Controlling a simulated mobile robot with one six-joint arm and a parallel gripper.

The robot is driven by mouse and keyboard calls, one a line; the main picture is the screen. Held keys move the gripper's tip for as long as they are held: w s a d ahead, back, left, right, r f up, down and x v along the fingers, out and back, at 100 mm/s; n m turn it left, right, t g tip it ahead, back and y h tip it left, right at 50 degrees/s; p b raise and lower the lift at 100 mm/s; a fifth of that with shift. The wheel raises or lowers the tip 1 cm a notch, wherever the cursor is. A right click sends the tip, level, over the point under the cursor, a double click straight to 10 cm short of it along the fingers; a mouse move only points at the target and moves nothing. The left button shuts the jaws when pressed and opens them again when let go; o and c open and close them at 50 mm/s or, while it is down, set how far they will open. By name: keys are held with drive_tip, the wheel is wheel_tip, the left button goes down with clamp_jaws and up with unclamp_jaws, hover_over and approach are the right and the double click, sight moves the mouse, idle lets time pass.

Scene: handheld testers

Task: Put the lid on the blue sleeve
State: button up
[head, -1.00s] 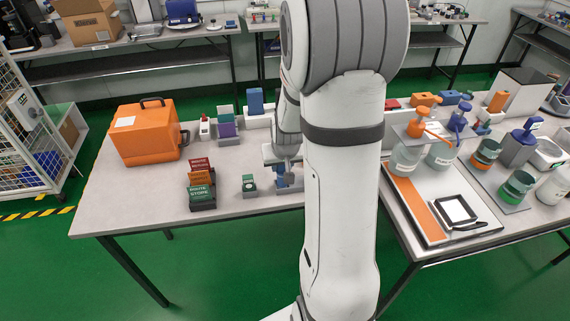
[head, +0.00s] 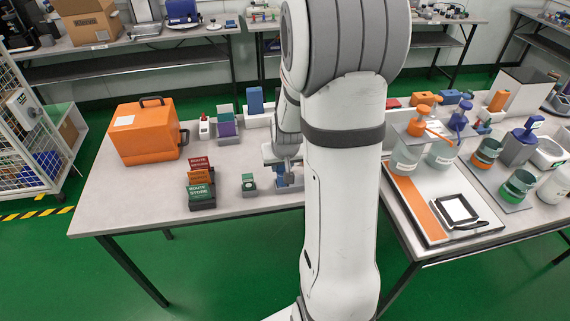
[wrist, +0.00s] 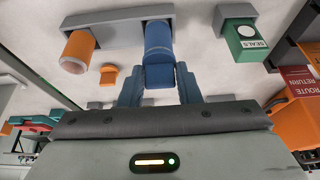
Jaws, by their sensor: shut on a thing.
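The blue sleeve (wrist: 158,40) shows at the grey holder (wrist: 118,27) in the wrist view. My gripper (wrist: 160,92) has a finger on either side of a small blue lid (wrist: 160,75) and is shut on it. The lid is right at the near end of the blue sleeve; I cannot tell whether it is seated on it or only touching. In the head view my gripper is mostly hidden behind my arm, with some blue (head: 288,180) showing below the wrist.
An orange sleeve (wrist: 80,48) with its end open is in the same holder, and a small orange lid (wrist: 108,75) lies near it. A green SEALS box (wrist: 240,38) and a rack of route cards (head: 201,190) stand to the sides. An orange case (head: 143,135) is farther left.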

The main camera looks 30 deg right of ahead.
idle(0.4)
drive_tip(key=o, duration=1)
drive_tip(key=o, duration=0.5)
drive_tip(key=shift+w, duration=0.1)
drive_tip(key=shift+r, duration=0.1)
drive_tip(key=shift+r+p, duration=2.3)
drive_tip(key=shift+r, duration=1.1)
